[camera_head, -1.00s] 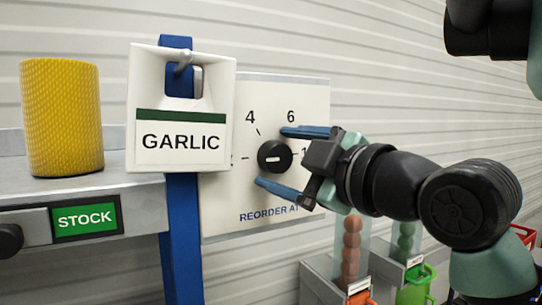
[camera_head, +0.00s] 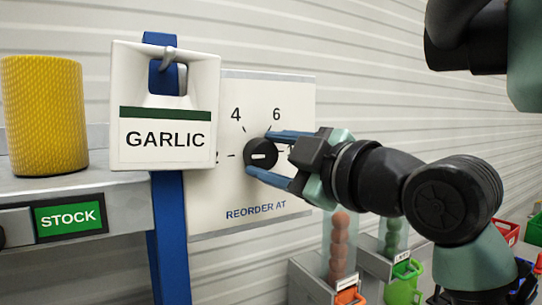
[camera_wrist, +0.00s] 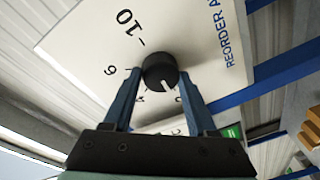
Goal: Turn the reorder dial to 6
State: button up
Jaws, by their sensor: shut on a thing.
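The reorder dial is a black round knob (camera_head: 261,154) with a white pointer mark, on a white panel (camera_head: 225,205) printed REORDER AT. The numbers 2, 4 and 6 (camera_head: 276,114) show around it; the right side is hidden behind my gripper. The pointer mark lies on the dial's left, roughly toward 2. My gripper (camera_head: 268,153) reaches in from the right, shut on the dial, one blue finger above it and one below. In the wrist view the dial (camera_wrist: 160,70) sits between the fingertips, with 10 and 6 readable on the panel.
A white GARLIC tag box (camera_head: 165,120) hangs on a blue post (camera_head: 170,230) just left of the dial. A yellow cylinder (camera_head: 42,115) stands on a grey shelf (camera_head: 125,190) with a STOCK label. Dispensers with colored cups (camera_head: 403,285) stand below right.

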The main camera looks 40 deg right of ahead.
jog(key=m+b, duration=0.1)
jog(key=m, duration=0.4)
jog(key=shift+a+t, duration=0.1)
jog(key=shift+t, duration=0.2)
jog(key=m, duration=0.3)
jog(key=m+h, duration=0.1)
jog(key=m, duration=0.3)
jog(key=shift+t, duration=0.3)
jog(key=m+h, duration=0.1)
jog(key=m, duration=0.2)
jog(key=m+h+p, duration=0.1)
jog(key=m, duration=0.3)
jog(key=m+p, duration=0.2)
jog(key=m, duration=0.4)
jog(key=shift+m+h, duration=0.3)
jog(key=shift+h, duration=0.1)
jog(key=shift+g+p, duration=0.3)
jog(key=shift+g, duration=0.1)
jog(key=o, duration=1.4)
jog(key=shift+f, duration=0.15)
jog(key=shift+c, duration=0.2)
